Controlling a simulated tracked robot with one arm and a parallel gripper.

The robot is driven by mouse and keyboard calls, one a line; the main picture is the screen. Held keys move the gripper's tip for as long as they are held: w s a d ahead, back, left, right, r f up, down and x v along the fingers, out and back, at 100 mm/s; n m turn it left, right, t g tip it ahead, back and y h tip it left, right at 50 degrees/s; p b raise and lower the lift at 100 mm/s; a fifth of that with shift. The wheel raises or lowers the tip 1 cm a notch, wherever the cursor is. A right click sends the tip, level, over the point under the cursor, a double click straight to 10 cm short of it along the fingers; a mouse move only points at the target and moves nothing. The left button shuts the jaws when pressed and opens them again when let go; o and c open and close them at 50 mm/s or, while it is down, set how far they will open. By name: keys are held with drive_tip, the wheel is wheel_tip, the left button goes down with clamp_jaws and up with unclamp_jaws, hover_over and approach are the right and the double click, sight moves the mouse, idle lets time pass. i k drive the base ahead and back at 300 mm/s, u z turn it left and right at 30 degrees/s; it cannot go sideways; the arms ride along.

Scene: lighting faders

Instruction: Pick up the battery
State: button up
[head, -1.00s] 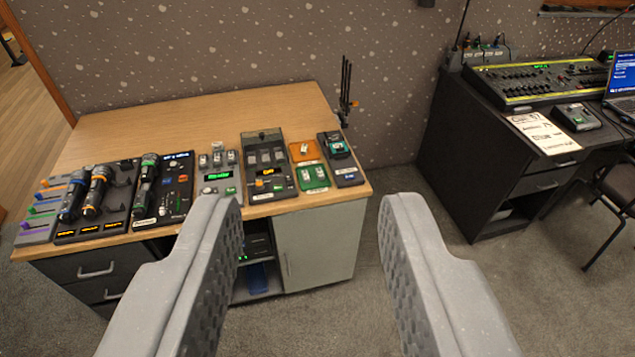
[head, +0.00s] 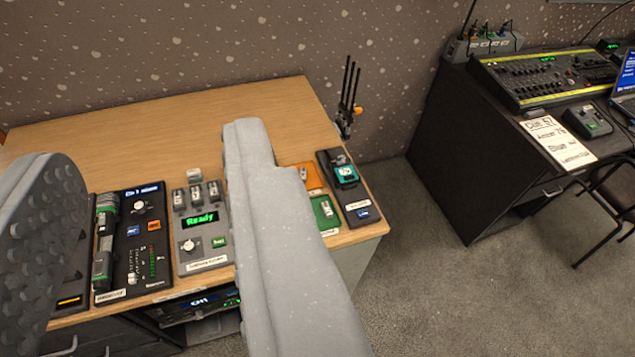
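Small light blocks that look like batteries (head: 195,193) stand in a row on a grey charger-like device (head: 203,262) with a green "Ready" display. Similar small blocks lie in a green tray (head: 334,219) and an orange tray (head: 314,172) on the desk's right side. I cannot tell which one is the task's battery. My gripper (head: 150,155) is open and empty. Its left finger is at the left edge, and its right finger crosses in front of the desk, hiding the device between the charger and the trays. The charger shows between the fingers.
The wooden desk (head: 170,115) has a clear back half. A dark control panel (head: 135,275) and a flashlight-like tool sit left of the charger. A dark unit (head: 346,197) and an upright antenna stand (head: 347,100) are at the right. A black desk with a lighting console (head: 545,80) stands farther right.

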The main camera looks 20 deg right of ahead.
sight(325, 208)
drive_tip(key=z, duration=0.35)
drive_tip(key=i, duration=0.9)
drive_tip(key=z, duration=0.65)
